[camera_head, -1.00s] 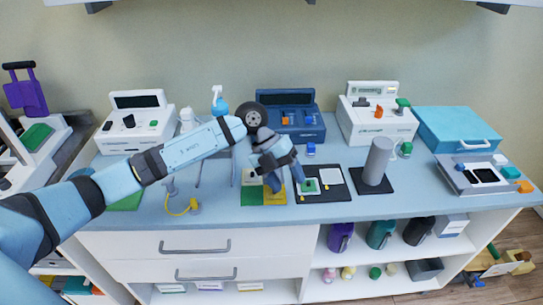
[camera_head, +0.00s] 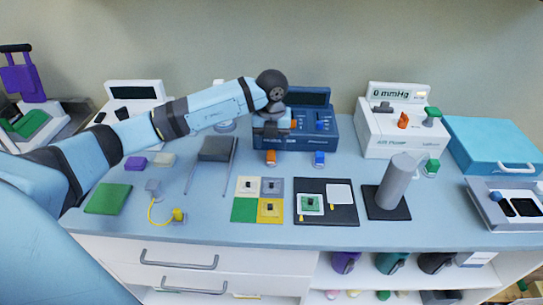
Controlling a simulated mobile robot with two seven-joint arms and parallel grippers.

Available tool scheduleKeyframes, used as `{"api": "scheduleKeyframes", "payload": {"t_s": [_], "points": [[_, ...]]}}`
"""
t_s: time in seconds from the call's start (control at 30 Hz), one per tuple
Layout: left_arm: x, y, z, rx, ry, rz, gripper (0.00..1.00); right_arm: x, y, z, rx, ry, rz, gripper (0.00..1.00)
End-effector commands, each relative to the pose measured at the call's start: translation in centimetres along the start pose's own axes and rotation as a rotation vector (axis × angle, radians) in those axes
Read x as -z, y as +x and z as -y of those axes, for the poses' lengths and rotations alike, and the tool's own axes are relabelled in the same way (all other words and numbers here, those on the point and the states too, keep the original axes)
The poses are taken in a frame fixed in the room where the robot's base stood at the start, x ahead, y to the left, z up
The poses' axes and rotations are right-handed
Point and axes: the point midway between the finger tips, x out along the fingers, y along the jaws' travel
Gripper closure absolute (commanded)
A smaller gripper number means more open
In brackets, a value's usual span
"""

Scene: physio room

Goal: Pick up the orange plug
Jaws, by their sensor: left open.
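An orange plug (camera_head: 271,157) sits at the front of the dark blue device (camera_head: 345,142), near its left front corner. A blue plug (camera_head: 319,158) sits to its right. My left gripper (camera_head: 271,132) is open, pointing down just above and behind the orange plug in the picture; its fingers are small and partly merge with the device. I cannot tell whether they touch anything. An orange piece on the device panel shows just right of the gripper. Another orange piece (camera_head: 403,120) is on the white pressure device (camera_head: 385,140). My right gripper is not in view.
A grey cylinder on a dark base (camera_head: 397,180) stands right of centre. Coloured square tiles (camera_head: 257,200) and a black board (camera_head: 340,215) lie in front. A grey stand (camera_head: 216,148) is left of the gripper. A turquoise case (camera_head: 490,143) is at the right.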

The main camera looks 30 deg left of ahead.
Motion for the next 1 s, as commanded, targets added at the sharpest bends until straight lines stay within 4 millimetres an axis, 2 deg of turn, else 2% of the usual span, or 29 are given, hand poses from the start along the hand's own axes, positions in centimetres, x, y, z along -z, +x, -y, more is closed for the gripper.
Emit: {"api": "scheduleKeyframes", "payload": {"t_s": [0.27,0.53,0.77,0.8,0.97,1.0], "points": [[0.0,1.8,-0.1,0.000,0.000,-0.003,0.43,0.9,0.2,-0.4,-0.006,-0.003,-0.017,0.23],[-0.2,5.6,-0.2,0.001,0.001,-0.002,0.43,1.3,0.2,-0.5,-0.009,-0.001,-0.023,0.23],[-0.2,5.9,-0.2,0.001,0.001,-0.001,0.43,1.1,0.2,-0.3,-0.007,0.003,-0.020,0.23],[-0.2,5.9,-0.2,0.001,0.001,-0.001,0.47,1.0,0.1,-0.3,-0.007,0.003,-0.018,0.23],[-0.2,5.9,-0.2,0.001,0.001,-0.001,0.84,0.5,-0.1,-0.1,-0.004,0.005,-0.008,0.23],[-0.2,5.9,-0.2,0.001,0.001,-0.001,0.86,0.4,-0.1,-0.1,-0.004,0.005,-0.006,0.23]]}}
